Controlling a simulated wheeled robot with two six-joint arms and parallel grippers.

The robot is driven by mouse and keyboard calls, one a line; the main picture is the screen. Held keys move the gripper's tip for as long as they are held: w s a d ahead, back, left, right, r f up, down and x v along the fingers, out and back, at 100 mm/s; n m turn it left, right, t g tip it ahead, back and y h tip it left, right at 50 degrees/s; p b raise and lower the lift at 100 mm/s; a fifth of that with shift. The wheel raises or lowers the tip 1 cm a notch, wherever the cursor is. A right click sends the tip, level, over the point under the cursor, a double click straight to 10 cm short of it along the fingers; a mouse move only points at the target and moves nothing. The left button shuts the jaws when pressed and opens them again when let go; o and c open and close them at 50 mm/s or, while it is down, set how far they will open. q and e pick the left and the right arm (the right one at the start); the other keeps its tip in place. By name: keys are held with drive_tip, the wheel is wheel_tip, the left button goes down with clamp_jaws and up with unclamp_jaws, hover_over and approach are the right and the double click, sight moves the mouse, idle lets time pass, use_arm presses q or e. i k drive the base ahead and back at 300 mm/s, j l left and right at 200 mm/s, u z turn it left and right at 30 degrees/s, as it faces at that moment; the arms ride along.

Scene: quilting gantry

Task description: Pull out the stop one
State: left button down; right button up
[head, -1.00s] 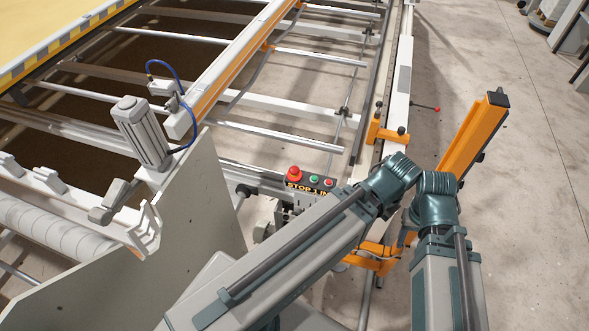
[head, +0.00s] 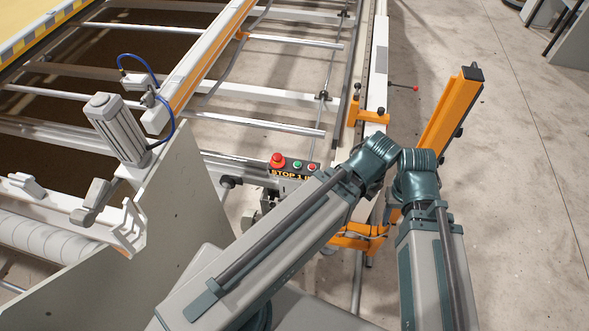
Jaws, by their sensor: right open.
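A small dark control panel (head: 303,172) is on the machine's near end, left of my arm's bent joint. A red mushroom-shaped button (head: 277,160) is at its left end. Yellow lettering below reads "STOP 1", and my arm covers the rest. My right gripper (head: 374,190) is open and mostly hidden by my arm links, to the right of the panel. I see nothing held. I cannot see how far the mushroom button sticks out. My left gripper is not in view.
A pale end plate (head: 170,215) with a grey motor (head: 116,128) stands left of the panel. A tall orange post (head: 450,118) stands beyond my arm, and a low orange bracket (head: 357,238) lies behind it. Bare concrete floor (head: 520,200) is clear at the right.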

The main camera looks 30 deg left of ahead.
sight(277, 157)
drive_tip(key=j+z, duration=0.1)
drive_tip(key=z, duration=0.25)
drive_tip(key=j+z, duration=0.15)
drive_tip(key=z, duration=0.15)
drive_tip(key=j+u, duration=0.15)
drive_tip(key=u, duration=0.15)
drive_tip(key=j+u, duration=0.3)
drive_tip(key=l, duration=0.1)
